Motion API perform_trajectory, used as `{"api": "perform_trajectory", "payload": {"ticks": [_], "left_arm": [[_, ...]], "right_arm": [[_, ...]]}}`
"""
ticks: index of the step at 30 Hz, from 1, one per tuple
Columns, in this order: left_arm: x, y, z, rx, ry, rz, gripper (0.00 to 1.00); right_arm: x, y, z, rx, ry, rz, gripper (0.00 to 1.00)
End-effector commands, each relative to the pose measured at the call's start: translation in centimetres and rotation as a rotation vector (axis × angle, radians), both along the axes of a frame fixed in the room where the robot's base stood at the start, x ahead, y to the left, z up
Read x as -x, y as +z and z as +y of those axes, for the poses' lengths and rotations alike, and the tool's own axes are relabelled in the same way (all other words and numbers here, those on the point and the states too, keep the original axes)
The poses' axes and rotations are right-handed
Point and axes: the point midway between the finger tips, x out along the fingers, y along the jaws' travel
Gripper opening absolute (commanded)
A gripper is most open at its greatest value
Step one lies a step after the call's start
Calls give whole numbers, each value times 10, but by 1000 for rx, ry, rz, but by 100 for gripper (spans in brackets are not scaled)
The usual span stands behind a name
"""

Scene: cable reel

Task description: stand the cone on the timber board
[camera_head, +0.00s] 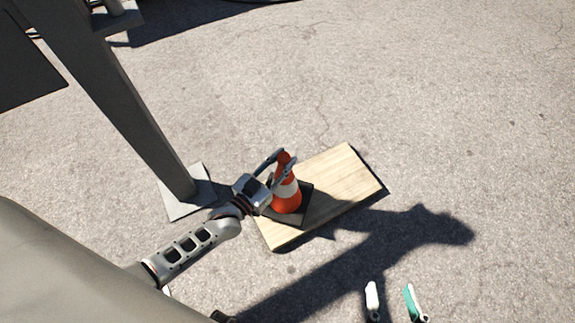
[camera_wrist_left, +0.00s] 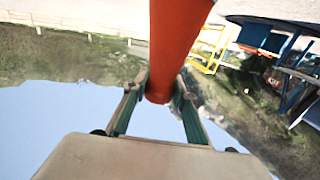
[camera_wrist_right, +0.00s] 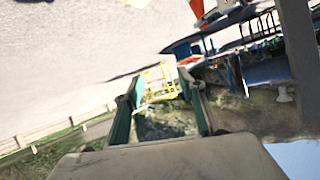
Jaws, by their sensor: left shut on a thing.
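The orange cone (camera_head: 287,198) has a white band and a dark square base, and looks upright. Its base overlaps the near-left part of the pale timber board (camera_head: 345,182); I cannot tell whether it touches the wood. My left gripper (camera_head: 279,160) is shut on the cone near its top, reaching from the left. In the left wrist view the orange cone (camera_wrist_left: 175,40) lies between the fingers (camera_wrist_left: 160,82). My right gripper (camera_head: 392,290) shows its two fingers apart at the bottom right. In the right wrist view this gripper (camera_wrist_right: 161,88) is open and empty.
A grey steel post (camera_head: 125,110) on a flat foot plate (camera_head: 180,209) stands just left of the board, close to my left arm. The paved ground right of and beyond the board is clear. A yellow frame (camera_wrist_right: 160,82) shows far off in the right wrist view.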

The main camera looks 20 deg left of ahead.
Motion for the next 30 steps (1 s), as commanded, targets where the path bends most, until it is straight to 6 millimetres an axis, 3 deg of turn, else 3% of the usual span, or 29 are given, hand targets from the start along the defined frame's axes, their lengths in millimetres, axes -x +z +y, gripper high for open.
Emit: {"api": "perform_trajectory", "payload": {"ticks": [6,14,22,28,29,30], "left_arm": [[-2,-9,0,3,1,-7,0],[1,-48,-1,2,0,1,0],[-4,-43,0,2,0,-11,0],[-2,-50,0,2,0,-7,0],[-1,-52,0,0,0,-3,29],[-2,-50,0,-1,0,-5,39]], "right_arm": [[5,-5,10,-63,-14,23,40],[16,-15,33,-247,-68,78,40],[14,-10,36,-275,-77,72,40],[17,-13,39,-303,-88,86,40],[16,-12,39,-309,-90,85,40],[16,-11,39,-310,-91,83,40]]}}
